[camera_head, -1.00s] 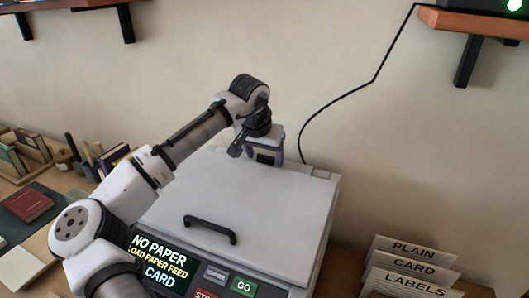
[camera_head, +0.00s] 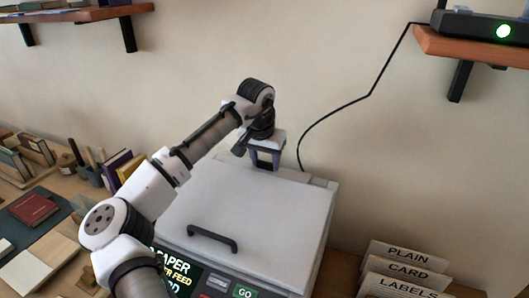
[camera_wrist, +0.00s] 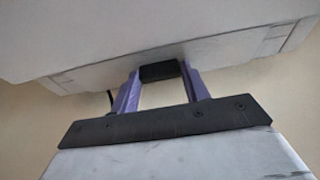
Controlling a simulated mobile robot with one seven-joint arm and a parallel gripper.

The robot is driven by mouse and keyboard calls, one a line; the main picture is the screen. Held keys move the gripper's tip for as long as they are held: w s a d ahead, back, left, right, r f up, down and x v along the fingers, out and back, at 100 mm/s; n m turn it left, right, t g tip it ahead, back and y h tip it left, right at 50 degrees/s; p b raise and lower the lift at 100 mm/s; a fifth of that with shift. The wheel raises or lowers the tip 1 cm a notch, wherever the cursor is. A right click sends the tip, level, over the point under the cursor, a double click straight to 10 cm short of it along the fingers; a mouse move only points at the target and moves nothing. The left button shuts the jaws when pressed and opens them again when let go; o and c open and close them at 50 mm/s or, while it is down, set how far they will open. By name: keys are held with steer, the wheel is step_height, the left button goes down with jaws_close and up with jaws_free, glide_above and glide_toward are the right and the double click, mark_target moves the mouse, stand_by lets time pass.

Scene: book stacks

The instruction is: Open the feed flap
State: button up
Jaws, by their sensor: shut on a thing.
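The machine (camera_head: 265,205) is a pale grey box with a wide lid and a dark front handle (camera_head: 212,238). The feed flap appears to be the narrow pale strip at its rear edge, which shows in the wrist view (camera_wrist: 225,53). A small black tab (camera_wrist: 160,72) sticks out from that strip. My gripper (camera_head: 265,164) is at the machine's rear edge, pointing down. In the wrist view its purple fingers (camera_wrist: 160,82) are shut on the black tab. The flap looks closed or nearly so; its exact angle is unclear.
A black cable (camera_head: 340,107) runs down the wall behind the machine, right of my gripper. A shelf (camera_head: 465,45) with a green-lit box is at upper right. Labelled card holders (camera_head: 405,270) stand at right. Books and desk items (camera_head: 35,205) lie at left.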

steer(key=p, duration=0.1)
steer(key=r+g+p, duration=0.1)
steer(key=p, duration=0.1)
steer(key=shift+w+d+r+g+y+p, duration=0.15)
steer(key=shift+w+g+y+p, duration=0.15)
steer(key=shift+w+y, duration=0.1)
steer(key=shift+w+g+p, duration=0.2)
steer(key=shift+g+p, duration=0.2)
steer(key=shift+p, duration=0.3)
steer(key=shift+g, duration=0.3)
steer(key=shift+f, duration=0.2)
steer(key=o, duration=1)
steer(key=shift+d, duration=0.1)
step_height(320, 180, up, 14)
steer(key=shift+f+b, duration=0.1)
steer(key=shift+b, duration=0.65)
